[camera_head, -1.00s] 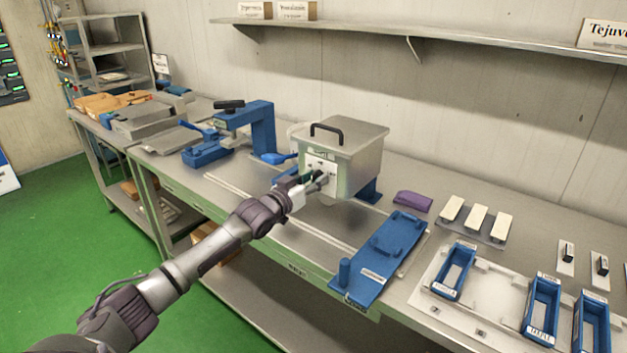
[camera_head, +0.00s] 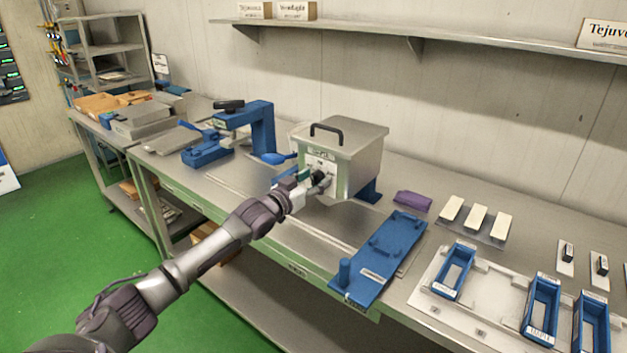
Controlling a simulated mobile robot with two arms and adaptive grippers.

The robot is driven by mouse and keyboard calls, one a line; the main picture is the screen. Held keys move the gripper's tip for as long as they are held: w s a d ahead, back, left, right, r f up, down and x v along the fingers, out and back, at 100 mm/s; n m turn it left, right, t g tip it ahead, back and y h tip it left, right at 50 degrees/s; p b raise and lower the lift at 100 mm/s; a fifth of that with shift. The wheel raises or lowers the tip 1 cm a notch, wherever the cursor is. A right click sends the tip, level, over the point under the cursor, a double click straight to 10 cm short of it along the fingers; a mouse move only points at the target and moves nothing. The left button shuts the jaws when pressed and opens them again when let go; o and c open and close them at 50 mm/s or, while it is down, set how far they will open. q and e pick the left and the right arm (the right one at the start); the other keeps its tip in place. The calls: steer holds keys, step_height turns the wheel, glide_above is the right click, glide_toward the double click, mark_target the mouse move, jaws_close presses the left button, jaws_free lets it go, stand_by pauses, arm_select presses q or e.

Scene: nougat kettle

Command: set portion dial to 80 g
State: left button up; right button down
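A steel hopper box (camera_head: 352,160) with a black lid handle stands on the bench on a blue support. A white dial plate (camera_head: 316,160) is on its front-left face. A small black knob (camera_head: 321,177) shows at that plate. My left gripper (camera_head: 313,182) is right at the knob, in front of the plate. Its fingers are small and partly hidden, so I cannot tell whether they grip the knob. The dial's numbers are too small to read. My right gripper is out of view.
A blue tray (camera_head: 376,262) lies on the bench right of the hopper, with a purple block (camera_head: 412,201) behind it. Blue moulds (camera_head: 453,271) and white blocks (camera_head: 477,217) are further right. A blue press (camera_head: 262,128) stands left. A shelf (camera_head: 440,44) runs above.

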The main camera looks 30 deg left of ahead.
arm_select(q)
steer(key=shift+s, duration=0.1)
steer(key=s+a, duration=0.1)
steer(key=s, duration=1)
steer(key=shift+s, duration=0.4)
steer(key=shift+f, duration=0.1)
